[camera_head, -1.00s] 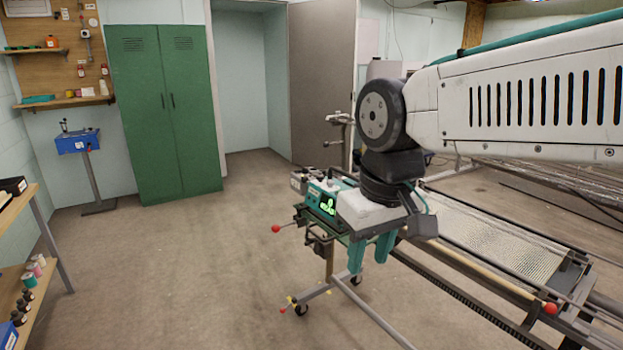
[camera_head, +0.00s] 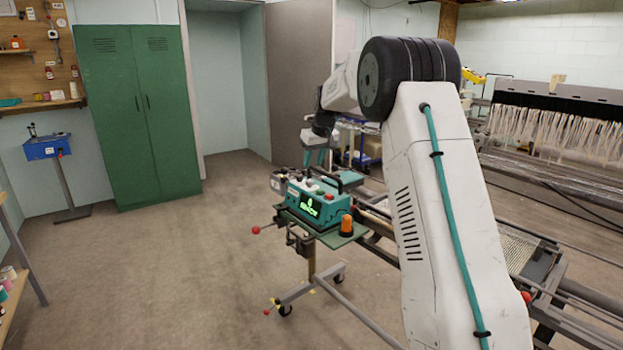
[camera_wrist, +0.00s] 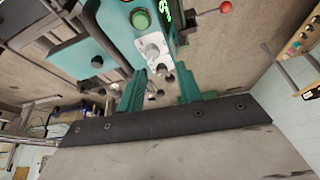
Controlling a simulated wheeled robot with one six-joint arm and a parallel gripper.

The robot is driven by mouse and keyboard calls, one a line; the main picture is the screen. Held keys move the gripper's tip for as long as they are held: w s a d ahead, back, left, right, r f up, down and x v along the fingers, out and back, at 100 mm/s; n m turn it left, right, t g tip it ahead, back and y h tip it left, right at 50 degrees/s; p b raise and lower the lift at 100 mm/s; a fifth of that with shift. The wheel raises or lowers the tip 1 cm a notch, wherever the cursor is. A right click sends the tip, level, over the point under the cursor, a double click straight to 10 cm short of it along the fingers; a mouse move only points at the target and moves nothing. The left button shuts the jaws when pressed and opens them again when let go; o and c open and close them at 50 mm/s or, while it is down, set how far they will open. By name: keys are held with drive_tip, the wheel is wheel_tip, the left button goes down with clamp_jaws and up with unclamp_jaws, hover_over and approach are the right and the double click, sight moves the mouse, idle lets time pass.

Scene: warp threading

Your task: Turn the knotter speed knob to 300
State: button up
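The knotter (camera_head: 300,192) is a teal box with a lit green display (camera_head: 310,207), standing on a wheeled stand in the head view. The knob shows just beyond the fingertips; I cannot tell the gap. In the head view my gripper (camera_head: 319,163) is behind and above the knotter.
An orange lamp (camera_head: 346,225) stands at the knotter's right corner, and a black handle arches over its top. A red-ball lever (camera_head: 256,230) sticks out left. The loom frame (camera_head: 520,255) lies right. The floor at left is clear before the green cabinet (camera_head: 140,120).

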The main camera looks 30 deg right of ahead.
sight(310, 181)
drive_tip(key=x, duration=0.2)
drive_tip(key=d+x, duration=0.1)
drive_tip(key=x, duration=0.5)
drive_tip(key=shift+w+d, duration=0.3)
drive_tip(key=shift+w, duration=0.1)
drive_tip(key=shift+w+f, duration=0.3)
drive_tip(key=shift+f, duration=0.3)
drive_tip(key=c, duration=0.7)
